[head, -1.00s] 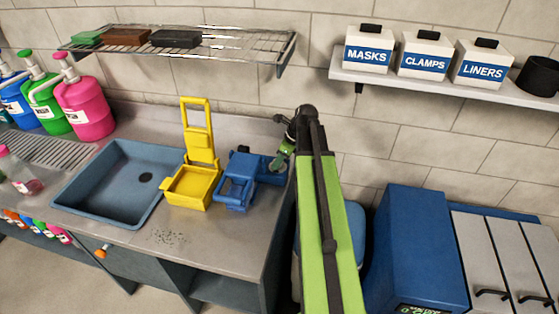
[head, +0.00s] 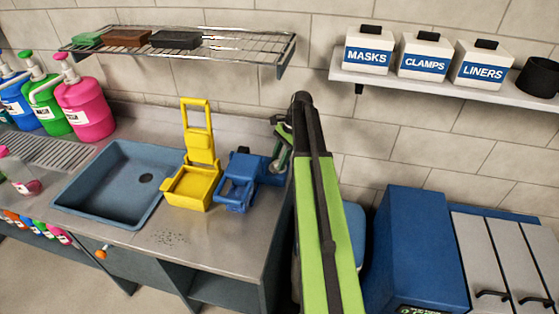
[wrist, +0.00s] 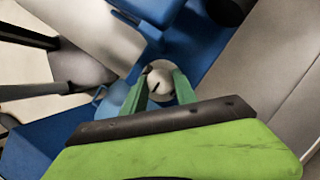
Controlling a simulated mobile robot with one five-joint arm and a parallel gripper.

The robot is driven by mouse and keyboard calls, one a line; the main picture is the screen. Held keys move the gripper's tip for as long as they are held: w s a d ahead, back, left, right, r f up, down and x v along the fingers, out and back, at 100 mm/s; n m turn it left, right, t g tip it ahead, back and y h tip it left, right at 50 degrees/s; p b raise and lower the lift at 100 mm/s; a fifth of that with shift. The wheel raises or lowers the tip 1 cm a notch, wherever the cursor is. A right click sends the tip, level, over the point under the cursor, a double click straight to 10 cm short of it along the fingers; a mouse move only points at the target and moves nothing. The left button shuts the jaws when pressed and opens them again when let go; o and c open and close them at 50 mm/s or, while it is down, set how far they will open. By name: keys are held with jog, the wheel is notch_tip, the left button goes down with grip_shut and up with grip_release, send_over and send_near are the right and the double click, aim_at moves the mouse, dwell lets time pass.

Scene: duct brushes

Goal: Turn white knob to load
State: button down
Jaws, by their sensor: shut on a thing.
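The white knob (wrist: 159,86) shows in the wrist view, round with a dark pointer mark on its face. It sits on a blue device (wrist: 205,45), which stands at the right end of the counter in the head view (head: 238,182). My gripper (wrist: 160,78) has its two green fingers on either side of the knob and is shut on it. In the head view my gripper (head: 279,158) is at the right end of the blue device, partly hidden by my arm. The load marking cannot be read in either view.
A yellow device (head: 188,188) stands left of the blue one, beside a blue-grey sink (head: 110,190). A wire rack (head: 235,48) hangs above. A blue cabinet (head: 415,240) stands right of my arm. The front of the counter is mostly clear.

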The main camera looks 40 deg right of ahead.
jog(key=n, duration=0.1)
jog(key=n+g, duration=0.1)
jog(key=n, duration=0.2)
jog(key=shift+w+n+g, duration=0.25)
jog(key=shift+n+g, duration=0.05)
jog(key=shift+g, duration=0.1)
jog(key=shift+n+g+h, duration=0.6)
jog(key=shift+n, duration=1.2)
jog(key=c, duration=1.3)
grip_release()
